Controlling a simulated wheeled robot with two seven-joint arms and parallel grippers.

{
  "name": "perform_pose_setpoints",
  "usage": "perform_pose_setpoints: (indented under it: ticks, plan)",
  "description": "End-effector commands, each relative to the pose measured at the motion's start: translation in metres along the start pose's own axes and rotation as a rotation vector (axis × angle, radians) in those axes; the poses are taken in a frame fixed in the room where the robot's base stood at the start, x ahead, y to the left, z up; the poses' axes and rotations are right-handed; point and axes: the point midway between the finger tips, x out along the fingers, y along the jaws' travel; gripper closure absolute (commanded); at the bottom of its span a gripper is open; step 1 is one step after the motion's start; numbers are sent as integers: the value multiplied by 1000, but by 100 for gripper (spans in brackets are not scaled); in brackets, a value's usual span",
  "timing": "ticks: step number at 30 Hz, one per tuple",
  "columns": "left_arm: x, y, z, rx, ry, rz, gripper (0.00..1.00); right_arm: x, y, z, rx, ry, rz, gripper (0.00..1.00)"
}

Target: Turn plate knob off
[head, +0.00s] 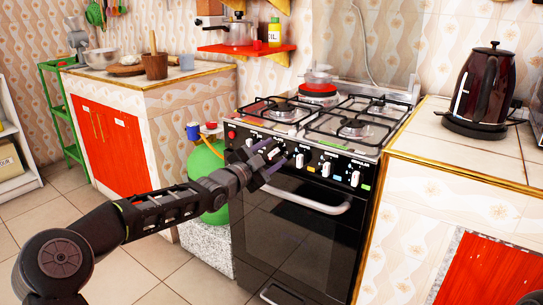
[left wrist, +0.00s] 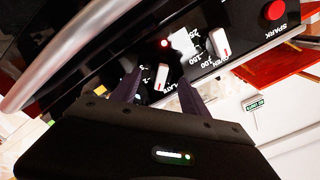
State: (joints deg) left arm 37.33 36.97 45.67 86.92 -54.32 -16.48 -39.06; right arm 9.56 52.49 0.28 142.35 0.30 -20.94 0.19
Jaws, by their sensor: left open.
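The stove's black control panel (head: 338,170) carries a row of white knobs. In the left wrist view, a white knob (left wrist: 162,76) stands between the two fingers of my left gripper (left wrist: 159,80), with a partly hidden label below it that seems to read "plate". The fingers are apart, one on each side of the knob; I cannot tell if they touch it. A red light (left wrist: 164,43) glows above this knob. In the head view my left gripper (head: 274,161) is at the panel's left part and covers some of it. My right gripper is not in view.
Beside the gripped-at knob is the oven knob (left wrist: 221,43), then a red spark button (left wrist: 274,10). The oven handle (head: 297,196) runs just below the panel. A green gas cylinder (head: 205,165) stands left of the stove. A kettle (head: 482,90) is on the right counter.

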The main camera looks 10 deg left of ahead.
Motion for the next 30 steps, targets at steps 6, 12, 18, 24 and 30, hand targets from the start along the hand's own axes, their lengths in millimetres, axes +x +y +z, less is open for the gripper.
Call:
perform_pose_setpoints:
  ticks: [6,12,18,24,30]
  plan:
    - [0,0,0,0,0,0,54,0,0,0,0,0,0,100]
    - [0,0,0,0,0,0,70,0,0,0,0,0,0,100]
    - [0,0,0,0,-1,1,87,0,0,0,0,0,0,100]
    - [0,1,0,0,-1,1,100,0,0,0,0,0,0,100]
    - [0,1,0,-3,-1,2,100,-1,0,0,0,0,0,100]
